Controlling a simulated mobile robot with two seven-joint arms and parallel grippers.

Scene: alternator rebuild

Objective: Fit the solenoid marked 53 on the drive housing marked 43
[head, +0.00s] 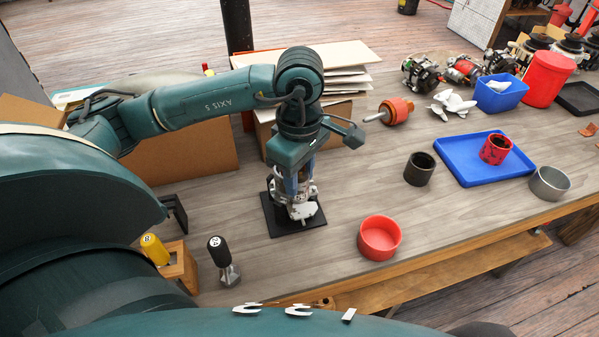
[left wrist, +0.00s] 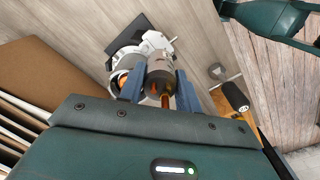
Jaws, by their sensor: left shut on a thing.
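My left gripper (head: 297,190) points down over a black base plate (head: 285,228). In the left wrist view its two blue fingers (left wrist: 160,88) are shut on a dark cylinder with a reddish-brown end, seemingly the solenoid (left wrist: 162,70). The silver drive housing (head: 300,208) stands on the plate under the fingers. It also shows in the left wrist view (left wrist: 152,42), close against the solenoid's far end. I cannot tell whether the solenoid is seated or only touching. The marks 53 and 43 are not readable. My right gripper is not in view.
A black-handled tool (head: 220,262) and a yellow-handled piece (head: 154,250) on a wooden stand are at front left. A red bowl (head: 379,238) and black cup (head: 419,169) stand right of the plate. A blue tray (head: 470,172) lies farther right. Cardboard boxes (head: 190,158) stand behind.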

